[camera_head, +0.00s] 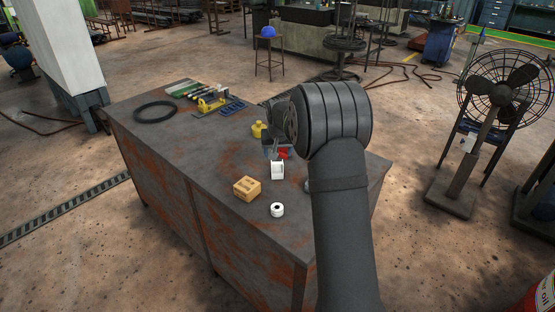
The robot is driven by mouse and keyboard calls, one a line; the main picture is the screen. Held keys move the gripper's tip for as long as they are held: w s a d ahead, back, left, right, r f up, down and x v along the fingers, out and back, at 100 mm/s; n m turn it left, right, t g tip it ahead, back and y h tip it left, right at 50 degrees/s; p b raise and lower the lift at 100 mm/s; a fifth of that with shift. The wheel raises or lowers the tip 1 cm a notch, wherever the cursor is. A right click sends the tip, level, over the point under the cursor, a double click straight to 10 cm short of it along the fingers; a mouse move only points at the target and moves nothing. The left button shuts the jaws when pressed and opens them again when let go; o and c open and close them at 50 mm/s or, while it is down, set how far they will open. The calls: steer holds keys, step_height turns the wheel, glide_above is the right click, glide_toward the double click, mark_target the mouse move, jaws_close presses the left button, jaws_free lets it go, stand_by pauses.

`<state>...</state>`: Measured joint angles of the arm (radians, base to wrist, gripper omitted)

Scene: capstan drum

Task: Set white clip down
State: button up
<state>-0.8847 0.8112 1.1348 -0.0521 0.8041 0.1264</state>
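A small white block-like piece (278,170), which looks like the white clip, shows upright near the middle of the worn grey workbench (215,165). It is just left of my arm's large dark elbow and in front of a small red part (283,153). My gripper (272,149) seems to be the grey shape just behind and above the white piece, mostly hidden by my own arm. The fingers are too small to make out. I cannot tell whether they touch the white piece, or whether it rests on the bench.
A cardboard box (247,188) and a white roll (277,209) stand nearer the bench's front. A yellow bottle (258,130) is behind the white piece. A black ring (155,111), hand tools (195,90) and a yellow tool (210,105) lie at the back left. The left middle is clear.

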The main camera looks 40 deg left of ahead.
mark_target(277, 163)
steer(key=v, duration=0.2)
steer(key=shift+s+d+r, duration=0.1)
steer(key=shift+d+r, duration=0.05)
steer(key=shift+r, duration=0.2)
steer(key=shift+f, duration=0.15)
steer(key=x, duration=1.2)
steer(key=shift+f, duration=0.15)
step_height(277, 163, up, 3)
steer(key=shift+r, duration=0.65)
